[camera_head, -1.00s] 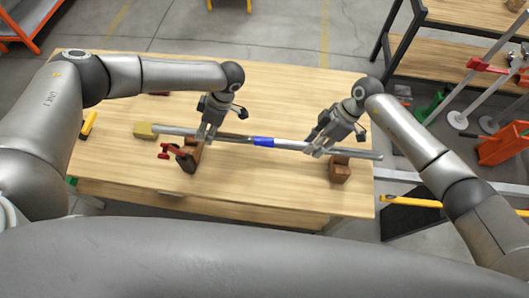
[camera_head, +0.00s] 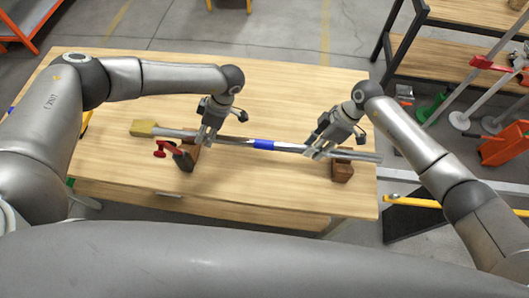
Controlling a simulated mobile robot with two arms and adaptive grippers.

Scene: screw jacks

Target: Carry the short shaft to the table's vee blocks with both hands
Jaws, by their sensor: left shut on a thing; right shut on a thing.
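The short shaft (camera_head: 288,147) is a grey bar with a blue band (camera_head: 263,145), lying left to right over the wooden table (camera_head: 270,195). My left gripper (camera_head: 205,138) is shut on the shaft left of the blue band. My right gripper (camera_head: 314,153) is shut on it right of the band. A brown vee block (camera_head: 342,171) stands under the shaft's right part. Another brown block (camera_head: 189,154) is under the left part, partly hidden by a red-handled clamp (camera_head: 178,156). I cannot tell whether the shaft touches the blocks.
A yellow block or brush-like piece (camera_head: 144,128) lies at the shaft's left end. A wooden shelf (camera_head: 440,60) with a dark frame stands at the back right, with metal stands (camera_head: 460,119) and an orange object (camera_head: 503,146) beside it. The table's front middle is clear.

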